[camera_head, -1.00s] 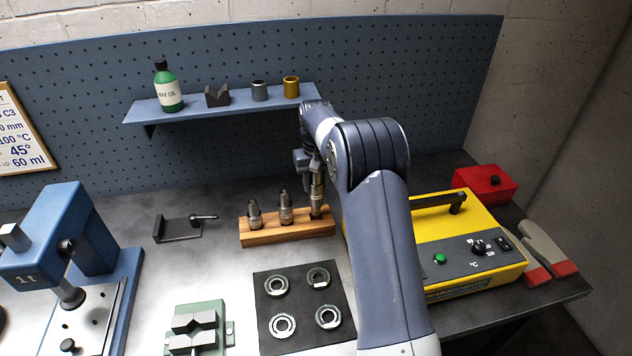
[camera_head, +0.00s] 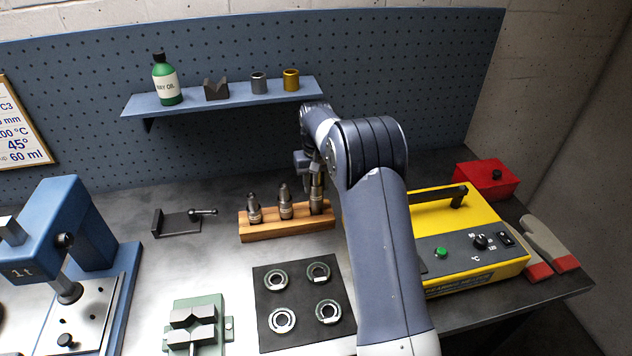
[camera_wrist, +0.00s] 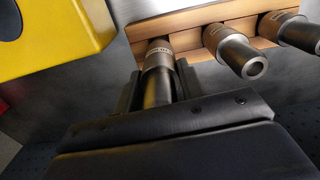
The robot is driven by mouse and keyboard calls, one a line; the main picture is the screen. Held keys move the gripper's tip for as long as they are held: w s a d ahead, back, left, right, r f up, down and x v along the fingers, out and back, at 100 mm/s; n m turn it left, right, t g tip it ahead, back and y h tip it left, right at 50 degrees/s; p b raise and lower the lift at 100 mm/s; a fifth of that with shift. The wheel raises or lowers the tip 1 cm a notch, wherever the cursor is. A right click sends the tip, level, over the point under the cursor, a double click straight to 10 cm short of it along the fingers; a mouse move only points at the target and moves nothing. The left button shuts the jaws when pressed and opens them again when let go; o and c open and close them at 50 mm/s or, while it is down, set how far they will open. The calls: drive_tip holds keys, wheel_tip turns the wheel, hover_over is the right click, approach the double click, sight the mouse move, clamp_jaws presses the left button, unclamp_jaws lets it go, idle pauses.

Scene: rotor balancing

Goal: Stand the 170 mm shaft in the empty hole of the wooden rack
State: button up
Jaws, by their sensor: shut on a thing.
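The wooden rack (camera_head: 290,231) stands on the bench; its edge also shows in the wrist view (camera_wrist: 190,22). Two metal shafts stand upright in its left (camera_head: 254,210) and middle (camera_head: 285,204) places. My gripper (camera_head: 315,172) is over the rack's right end, shut on a third metal shaft (camera_head: 317,198), the 170 mm shaft. In the wrist view my gripper (camera_wrist: 158,88) has a finger on each side of this shaft (camera_wrist: 158,58). The shaft is upright, its lower end at the rack's right place. The hole is hidden, so how deep it sits cannot be told.
The yellow heater (camera_head: 465,245) is close to the right of my arm. A dark mat (camera_head: 300,298) with several bearing rings lies in front of the rack. A black bracket (camera_head: 178,224) lies left of it. The shelf (camera_head: 225,100) hangs behind and above.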

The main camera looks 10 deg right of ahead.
drive_tip(key=shift+f+b, duration=0.45)
drive_tip(key=shift+f, duration=0.45)
drive_tip(key=o, duration=1.2)
drive_tip(key=shift+s+f, duration=0.1)
drive_tip(key=shift+f, duration=0.05)
drive_tip(key=shift+c, duration=0.4)
